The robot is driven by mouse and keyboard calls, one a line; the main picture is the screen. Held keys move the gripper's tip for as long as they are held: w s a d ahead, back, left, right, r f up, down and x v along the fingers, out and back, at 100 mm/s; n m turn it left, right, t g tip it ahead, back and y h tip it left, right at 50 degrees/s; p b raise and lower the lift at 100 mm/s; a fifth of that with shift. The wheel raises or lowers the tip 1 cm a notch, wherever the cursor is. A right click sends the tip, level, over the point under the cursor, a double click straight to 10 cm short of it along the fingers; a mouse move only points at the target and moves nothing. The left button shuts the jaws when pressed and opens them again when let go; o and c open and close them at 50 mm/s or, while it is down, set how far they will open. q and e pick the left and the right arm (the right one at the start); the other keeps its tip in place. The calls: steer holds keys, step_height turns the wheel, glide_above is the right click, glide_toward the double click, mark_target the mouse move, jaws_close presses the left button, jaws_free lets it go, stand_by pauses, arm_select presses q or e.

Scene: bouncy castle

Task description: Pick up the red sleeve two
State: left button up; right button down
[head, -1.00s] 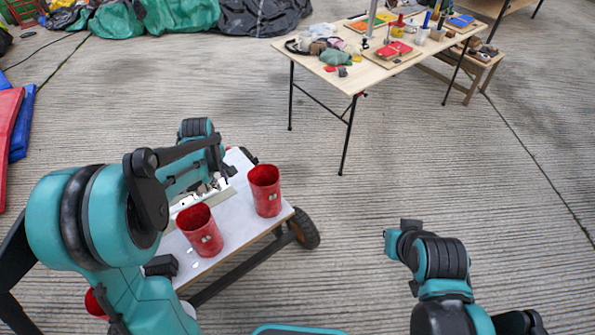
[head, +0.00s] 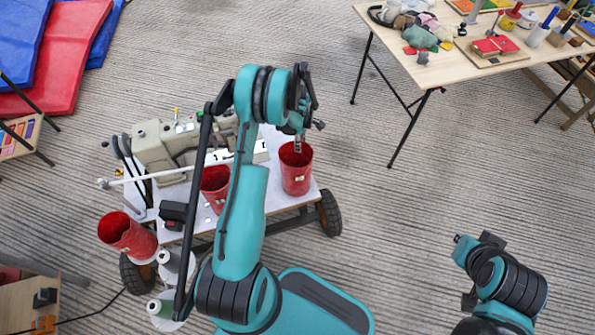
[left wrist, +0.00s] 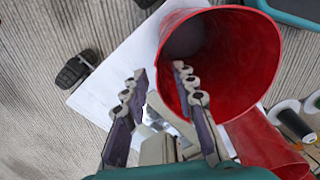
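Three red sleeves show in the head view. One (head: 296,180) stands upright at the cart's right end, one (head: 211,182) stands left of it, partly hidden by my left arm, and one (head: 122,233) leans at the cart's lower left. I cannot tell which is numbered two. My left gripper (head: 298,146) is over the right-hand sleeve. In the left wrist view the gripper (left wrist: 159,72) is open, with one finger outside the near sleeve (left wrist: 250,60) and the other overlapping its mouth. Contact cannot be told. My right gripper is not in view.
The sleeves are on a wheeled cart with a white top (head: 275,187). A beige sewing machine (head: 165,145) stands behind them. Thread spools (head: 168,262) are at the cart's lower left. A cluttered wooden table (head: 425,70) is at the upper right, with bare floor between.

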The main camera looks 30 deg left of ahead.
arm_select(q)
step_height(320, 180, down, 4)
steer(key=shift+a+r+b, duration=0.1)
steer(key=shift+a+b, duration=0.05)
steer(key=shift+b, duration=0.55)
jaws_close()
steer(key=shift+r, duration=0.1)
